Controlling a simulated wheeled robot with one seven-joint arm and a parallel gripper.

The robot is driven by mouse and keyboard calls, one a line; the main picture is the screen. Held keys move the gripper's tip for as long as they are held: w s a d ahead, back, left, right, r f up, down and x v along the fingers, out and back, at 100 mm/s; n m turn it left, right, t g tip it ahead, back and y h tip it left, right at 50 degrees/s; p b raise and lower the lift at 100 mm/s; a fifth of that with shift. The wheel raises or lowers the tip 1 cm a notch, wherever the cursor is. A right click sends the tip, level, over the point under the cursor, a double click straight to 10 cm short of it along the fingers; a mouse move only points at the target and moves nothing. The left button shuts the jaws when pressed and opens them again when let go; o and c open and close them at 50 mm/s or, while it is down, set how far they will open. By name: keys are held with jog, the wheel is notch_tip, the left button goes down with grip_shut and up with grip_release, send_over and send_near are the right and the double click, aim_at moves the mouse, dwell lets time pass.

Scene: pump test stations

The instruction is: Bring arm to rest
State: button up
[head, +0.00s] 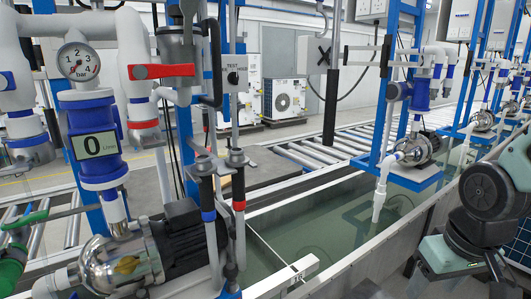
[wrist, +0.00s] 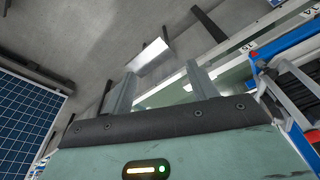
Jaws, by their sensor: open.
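My arm (head: 490,205) shows at the right edge of the head view, folded low beside the trough wall, with dark rounded joints and grey-green links. Its fingers cannot be made out there. In the wrist view my gripper (wrist: 161,72) has two grey fingers set wide apart, with nothing held between them. Below the fingers is the gripper's dark padded edge and pale green body with a lit strip. Beyond the fingers are grey floor and a pale, light-coloured block or plate.
A long water trough (head: 335,215) runs through the head view. A pump (head: 180,245) with a gauge (head: 78,62) and a red lever (head: 162,71) stands at the left. More pump stations line the trough at right. A dark blue gridded panel (wrist: 30,115) lies left in the wrist view.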

jog(key=s+a+r+n+g, duration=0.1)
jog(key=s+a+n, duration=0.5)
jog(key=s+a, duration=0.6)
jog(key=shift+a+r+g, duration=0.35)
jog(key=shift+a+g, duration=0.25)
jog(key=shift+a, duration=0.5)
